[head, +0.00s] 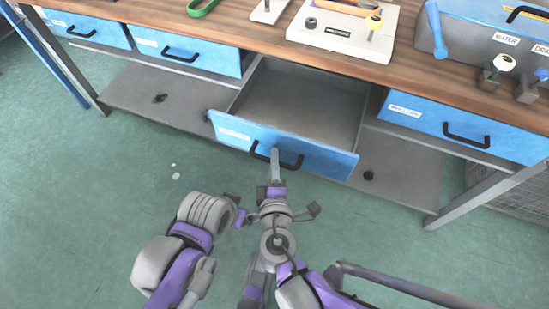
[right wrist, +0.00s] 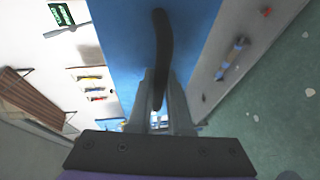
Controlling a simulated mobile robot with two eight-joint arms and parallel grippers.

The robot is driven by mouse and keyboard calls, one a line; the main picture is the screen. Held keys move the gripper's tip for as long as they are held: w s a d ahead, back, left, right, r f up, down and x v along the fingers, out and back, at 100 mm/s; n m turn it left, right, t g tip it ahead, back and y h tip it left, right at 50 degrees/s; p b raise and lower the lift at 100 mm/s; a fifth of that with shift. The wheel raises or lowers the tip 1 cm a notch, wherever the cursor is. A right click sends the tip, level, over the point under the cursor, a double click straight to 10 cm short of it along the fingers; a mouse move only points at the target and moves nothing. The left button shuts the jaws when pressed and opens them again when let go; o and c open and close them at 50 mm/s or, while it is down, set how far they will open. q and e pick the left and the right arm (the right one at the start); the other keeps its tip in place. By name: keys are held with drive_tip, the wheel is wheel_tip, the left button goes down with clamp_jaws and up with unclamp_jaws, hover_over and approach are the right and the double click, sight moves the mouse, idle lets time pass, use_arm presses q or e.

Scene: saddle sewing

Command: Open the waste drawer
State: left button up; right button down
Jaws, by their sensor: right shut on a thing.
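A blue-fronted drawer (head: 325,157) under the workbench stands open, pulled well out. Its grey inside (head: 300,103) shows and looks empty. The white label on its front is too small to read. My right gripper (head: 275,155) is shut on the black bar handle (head: 292,161) of this drawer. In the right wrist view, the two grey fingers (right wrist: 160,105) close around the lower part of the dark handle (right wrist: 161,50), in front of the blue drawer front (right wrist: 125,40).
Closed blue drawers flank it at the left (head: 186,50) and right (head: 463,129). A lower grey shelf (head: 395,175) runs beneath. The wooden benchtop (head: 255,35) holds a white fixture board (head: 335,40) and a blue box (head: 480,35).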

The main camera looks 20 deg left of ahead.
drive_tip(key=c, duration=0.8)
unclamp_jaws()
drive_tip(key=shift+c, duration=0.2)
drive_tip(key=shift+s, duration=0.1)
drive_tip(key=p+v, duration=0.2)
drive_tip(key=v, duration=0.8)
drive_tip(key=shift+s, duration=0.3)
drive_tip(key=shift+d+r, duration=0.1)
drive_tip(key=shift+d, duration=0.1)
